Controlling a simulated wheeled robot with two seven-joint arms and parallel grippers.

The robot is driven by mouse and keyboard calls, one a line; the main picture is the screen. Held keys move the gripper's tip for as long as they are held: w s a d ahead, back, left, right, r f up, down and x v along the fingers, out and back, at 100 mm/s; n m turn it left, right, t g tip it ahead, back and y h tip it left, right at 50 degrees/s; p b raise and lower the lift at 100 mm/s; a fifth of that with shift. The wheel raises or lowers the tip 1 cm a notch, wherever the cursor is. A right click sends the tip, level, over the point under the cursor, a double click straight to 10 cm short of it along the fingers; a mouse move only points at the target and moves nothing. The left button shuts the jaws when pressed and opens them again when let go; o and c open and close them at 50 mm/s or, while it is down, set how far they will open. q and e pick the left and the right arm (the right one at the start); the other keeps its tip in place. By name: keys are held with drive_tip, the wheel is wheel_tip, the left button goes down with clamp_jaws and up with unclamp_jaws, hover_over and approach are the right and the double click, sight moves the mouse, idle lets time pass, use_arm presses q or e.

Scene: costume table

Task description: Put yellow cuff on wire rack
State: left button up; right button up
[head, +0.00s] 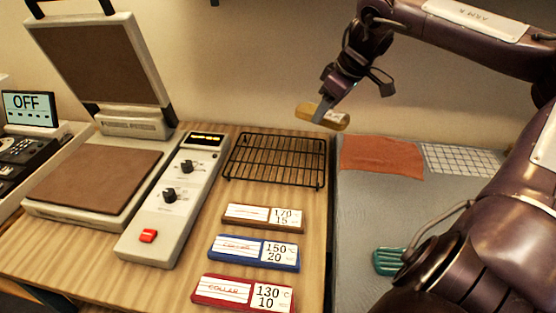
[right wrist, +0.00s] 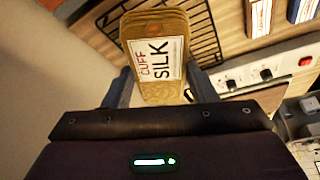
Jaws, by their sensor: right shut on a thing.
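The yellow cuff (head: 322,117) is held up in the air by my right gripper (head: 325,110), above and to the right of the rack's back edge in the head view. In the right wrist view the cuff (right wrist: 157,50) sits between the two fingers (right wrist: 157,88) and bears a white label reading "CUFF SILK". The black wire rack (head: 276,160) lies empty on the wooden table, and part of it shows behind the cuff in the right wrist view (right wrist: 205,35). My left gripper is not in view.
A heat press (head: 95,185) stands open at left, with its control panel (head: 175,195) beside it. Brown (head: 262,217), blue (head: 254,252) and red (head: 243,291) labelled plates lie in front of the rack. An orange cloth (head: 382,156), a checked cloth (head: 462,160) and a teal object (head: 387,261) lie on the grey surface at right.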

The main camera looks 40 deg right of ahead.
drive_tip(key=w+a+r+n, duration=0.1)
drive_tip(key=w+a+r+b, duration=0.1)
drive_tip(key=w, duration=0.1)
drive_tip(key=w+a+r+n+b, duration=0.1)
drive_tip(key=shift+w+a+r+n+y, duration=0.1)
drive_tip(key=shift+w+a+n+y, duration=0.2)
drive_tip(key=shift+y, duration=0.1)
drive_tip(key=w+a+r+n+g+b, duration=0.1)
drive_tip(key=w+a+r+n, duration=0.15)
drive_tip(key=a, duration=0.25)
hover_over(272, 167)
drive_tip(key=s, duration=0.1)
drive_tip(key=shift+y, duration=0.4)
drive_tip(key=f, duration=1)
drive_tip(key=d+f+b, duration=0.1)
drive_tip(key=f, duration=0.4)
drive_tip(key=shift+f, duration=0.4)
wheel_tip(272, 167, down, 5)
drive_tip(key=shift+r, duration=0.1)
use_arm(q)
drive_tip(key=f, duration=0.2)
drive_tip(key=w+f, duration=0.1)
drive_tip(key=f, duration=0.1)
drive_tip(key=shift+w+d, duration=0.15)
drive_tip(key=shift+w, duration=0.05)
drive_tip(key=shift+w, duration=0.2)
